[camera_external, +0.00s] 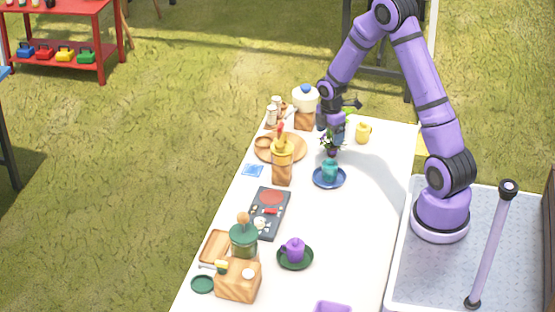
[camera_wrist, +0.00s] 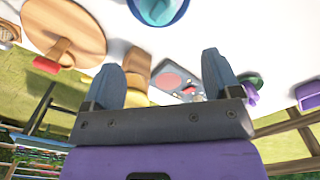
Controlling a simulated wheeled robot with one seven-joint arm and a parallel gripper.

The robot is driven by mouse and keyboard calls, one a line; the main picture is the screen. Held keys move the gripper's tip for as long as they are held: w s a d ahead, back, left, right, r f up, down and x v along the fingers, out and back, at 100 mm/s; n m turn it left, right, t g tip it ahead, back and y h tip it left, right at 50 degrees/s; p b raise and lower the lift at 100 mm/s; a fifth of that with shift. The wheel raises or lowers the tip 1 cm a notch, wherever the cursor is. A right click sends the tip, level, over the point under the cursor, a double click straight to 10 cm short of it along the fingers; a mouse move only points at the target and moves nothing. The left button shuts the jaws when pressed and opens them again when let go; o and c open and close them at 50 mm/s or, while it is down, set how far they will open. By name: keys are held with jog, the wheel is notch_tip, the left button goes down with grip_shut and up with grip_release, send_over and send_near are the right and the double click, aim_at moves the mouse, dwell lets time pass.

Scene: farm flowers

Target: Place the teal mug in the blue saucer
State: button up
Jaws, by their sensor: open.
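The teal mug (camera_external: 330,169) stands on the blue saucer (camera_external: 321,182) on the white table, and looks upright. In the wrist view the mug (camera_wrist: 157,9) shows inside the ring of the saucer (camera_wrist: 180,16), both cut off by the top edge. My gripper (camera_external: 334,128) is above the table, behind and above the mug in the outside view. In the wrist view its two fingers (camera_wrist: 160,75) are wide apart with nothing held between them. The mug is clear of the fingers.
A yellow vase on a wooden block (camera_external: 282,166) stands left of the saucer. A yellow mug (camera_external: 363,132) is behind it to the right. A purple mug (camera_external: 294,248) sits on a green saucer (camera_external: 295,263) nearer the front. The table right of the saucers is clear.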

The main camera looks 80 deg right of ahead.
jog(key=s+a+r+m+t+h, duration=0.1)
jog(key=s+a+r+m, duration=0.1)
jog(key=a+r, duration=0.85)
jog(key=s+a+r+m+t, duration=0.1)
jog(key=a+r+m, duration=0.2)
jog(key=a+r, duration=0.7)
jog(key=s+a+r+m+t, duration=0.1)
jog(key=s+a+r, duration=0.2)
jog(key=s, duration=0.3)
jog(key=s+a+r+m+t, duration=0.1)
jog(key=s+a+r+m, duration=0.1)
jog(key=s+r, duration=0.3)
jog(key=s+a+r+m+t+y, duration=0.1)
jog(key=s+a+r, duration=0.3)
jog(key=s, duration=0.2)
jog(key=shift+s+a+m, duration=0.3)
jog(key=shift+a+m, duration=0.1)
